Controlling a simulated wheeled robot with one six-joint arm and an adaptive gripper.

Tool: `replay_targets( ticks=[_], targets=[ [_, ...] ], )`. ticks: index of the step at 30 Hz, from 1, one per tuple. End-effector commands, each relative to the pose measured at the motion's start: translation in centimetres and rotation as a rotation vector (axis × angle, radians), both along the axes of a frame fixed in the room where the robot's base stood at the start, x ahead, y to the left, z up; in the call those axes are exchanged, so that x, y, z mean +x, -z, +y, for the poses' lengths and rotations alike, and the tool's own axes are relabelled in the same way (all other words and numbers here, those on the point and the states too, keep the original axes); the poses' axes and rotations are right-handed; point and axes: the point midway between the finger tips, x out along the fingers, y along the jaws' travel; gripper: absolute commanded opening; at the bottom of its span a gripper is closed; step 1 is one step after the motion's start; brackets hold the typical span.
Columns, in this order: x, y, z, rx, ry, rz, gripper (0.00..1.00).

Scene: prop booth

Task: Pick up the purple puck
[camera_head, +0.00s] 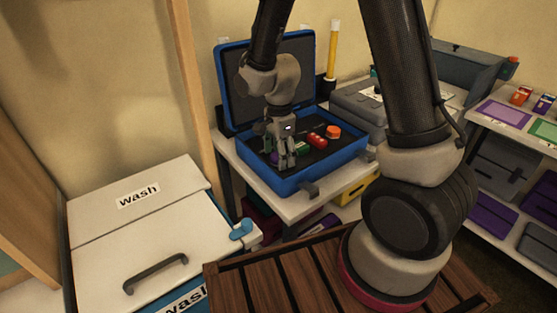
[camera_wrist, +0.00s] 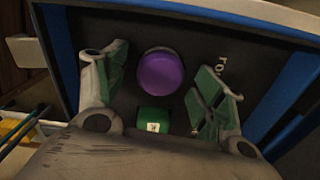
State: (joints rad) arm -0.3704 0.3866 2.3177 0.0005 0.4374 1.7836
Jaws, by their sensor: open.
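The purple puck (camera_wrist: 161,72) lies on the dark floor of the open blue case. In the wrist view it sits between the fingertips of my gripper (camera_wrist: 158,85), a little toward the far side. The gripper is open, with green finger pads on both sides, apart from the puck. In the head view my gripper (camera_head: 283,158) points down into the left part of the blue case (camera_head: 318,172). The puck is mostly hidden there, with a bit of purple (camera_head: 274,158) beside the fingers.
A green block (camera_wrist: 153,121) lies close to the puck, near the gripper's palm. A red object (camera_head: 316,140) and an orange puck (camera_head: 333,131) lie to the right in the case. The case's raised lid (camera_head: 240,95) stands behind. A white wash bin (camera_head: 140,225) is at the left.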

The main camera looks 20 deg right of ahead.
Motion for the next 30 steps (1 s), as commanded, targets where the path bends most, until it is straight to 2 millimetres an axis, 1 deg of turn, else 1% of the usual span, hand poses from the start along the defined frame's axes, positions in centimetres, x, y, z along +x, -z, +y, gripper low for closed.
replay_targets(
  ticks=[3,8,9,11,12,19,22,26,30],
  targets=[
    [0.0,0.0,0.0,0.0,0.0,0.0,0.69],
    [0.0,0.0,0.0,0.0,0.0,0.0,0.4],
    [0.0,0.0,0.0,0.0,0.0,0.0,0.33],
    [0.0,-0.1,0.0,0.0,0.0,0.0,0.22],
    [0.0,-0.1,0.0,0.0,0.0,0.0,0.19],
    [0.0,-0.1,0.0,0.0,0.0,0.0,0.18],
    [0.0,-0.8,0.0,0.0,0.0,-0.001,0.18],
    [0.1,-3.1,0.1,0.002,0.0,-0.006,0.18],
    [0.1,-6.2,0.1,0.002,0.0,-0.006,0.18]
  ],
)
